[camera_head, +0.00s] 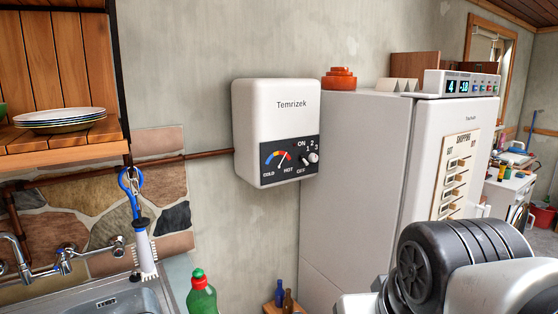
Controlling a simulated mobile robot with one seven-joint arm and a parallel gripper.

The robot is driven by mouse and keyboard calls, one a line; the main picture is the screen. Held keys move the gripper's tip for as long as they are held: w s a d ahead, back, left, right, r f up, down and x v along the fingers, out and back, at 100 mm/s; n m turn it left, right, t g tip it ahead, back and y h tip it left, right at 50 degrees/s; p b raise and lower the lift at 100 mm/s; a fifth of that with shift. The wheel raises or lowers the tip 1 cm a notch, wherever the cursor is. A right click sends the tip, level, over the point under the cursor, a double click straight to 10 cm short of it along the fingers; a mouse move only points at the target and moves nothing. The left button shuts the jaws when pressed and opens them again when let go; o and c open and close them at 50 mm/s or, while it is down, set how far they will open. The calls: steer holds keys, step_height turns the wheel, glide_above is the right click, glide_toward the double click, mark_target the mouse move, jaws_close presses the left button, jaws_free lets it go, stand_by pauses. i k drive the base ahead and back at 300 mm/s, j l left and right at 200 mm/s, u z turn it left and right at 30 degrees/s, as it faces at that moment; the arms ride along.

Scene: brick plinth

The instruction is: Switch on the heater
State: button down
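The heater (262,115) is a white wall-mounted box marked "Temrizek", left of the fridge. Its dark lower panel (274,174) has a gauge (279,157) from COLD to HOT on the left. On the right of the panel is a light knob (312,157) with the marks OFF, ON, 1, 2 and 3 around it. The knob's exact setting is too small to tell. Part of my arm shows at the lower right, in front of the fridge and well apart from the heater. My gripper's fingers are not in view.
A white fridge (352,190) stands right of the heater, with a display unit (463,85) and a red-orange object (339,79) on top. A sink (115,300), a green bottle (201,294) and a shelf with plates (60,117) are at left. Bare wall lies below the heater.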

mark_target(302, 158)
steer(key=i+l, duration=0.15)
steer(key=i, duration=0.2)
steer(key=i+l+z, duration=0.1)
steer(key=i, duration=0.25)
steer(key=i+l, duration=0.2)
steer(key=i, duration=0.2)
